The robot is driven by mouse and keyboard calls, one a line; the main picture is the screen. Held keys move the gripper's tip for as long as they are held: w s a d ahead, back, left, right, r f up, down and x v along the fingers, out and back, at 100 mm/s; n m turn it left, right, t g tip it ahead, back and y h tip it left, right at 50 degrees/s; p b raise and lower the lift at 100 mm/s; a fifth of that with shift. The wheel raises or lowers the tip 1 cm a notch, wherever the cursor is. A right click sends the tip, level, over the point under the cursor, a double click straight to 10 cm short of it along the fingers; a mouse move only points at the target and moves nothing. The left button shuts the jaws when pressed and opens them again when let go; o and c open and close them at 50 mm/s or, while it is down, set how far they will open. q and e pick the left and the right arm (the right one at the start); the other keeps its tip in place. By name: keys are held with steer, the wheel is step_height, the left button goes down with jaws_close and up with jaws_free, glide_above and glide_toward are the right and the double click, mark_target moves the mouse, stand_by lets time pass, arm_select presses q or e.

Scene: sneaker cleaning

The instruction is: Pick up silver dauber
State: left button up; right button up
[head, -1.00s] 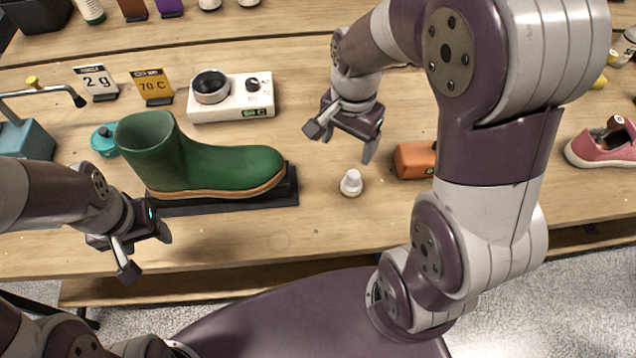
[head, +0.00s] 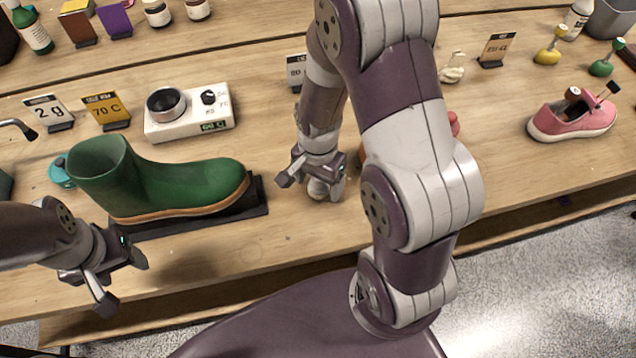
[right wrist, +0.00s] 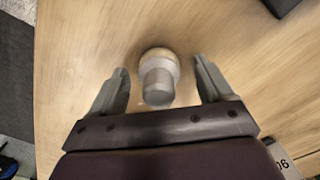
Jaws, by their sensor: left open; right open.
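The silver dauber (head: 317,189) stands on the wooden table below my right gripper (head: 311,184), which partly covers it in the head view. In the right wrist view the dauber (right wrist: 159,82) has a silver-grey top and a pale round base. It sits between the two spread fingers of my right gripper (right wrist: 165,88), with a gap on each side. That gripper is open and empty, pointing down. My left gripper (head: 122,278) is open and empty by the table's front edge, in front of the green boot.
The green rubber boot (head: 170,182) stands on a black base (head: 260,200) left of the dauber. A white device (head: 190,121) lies behind it. An orange object behind my right arm is mostly hidden. A pink sneaker (head: 570,121) and yellow (head: 547,57) and green (head: 600,68) daubers stand right.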

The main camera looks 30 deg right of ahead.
steer(key=shift+s, duration=0.1)
steer(key=c, duration=1.1)
steer(key=shift+r, duration=0.1)
steer(key=r, duration=0.4)
steer(key=shift+d+r, duration=0.2)
steer(key=s+d+r, duration=0.2)
steer(key=d, duration=0.1)
steer(key=s+d+r, duration=0.1)
steer(key=d+r, duration=0.1)
steer(key=d, duration=0.1)
steer(key=s+d+r, duration=0.2)
steer(key=d, duration=0.2)
steer(key=shift+s+r+p, duration=0.25)
steer(key=shift+s+p, duration=0.05)
steer(key=shift+p, duration=0.05)
steer(key=shift+a, duration=0.1)
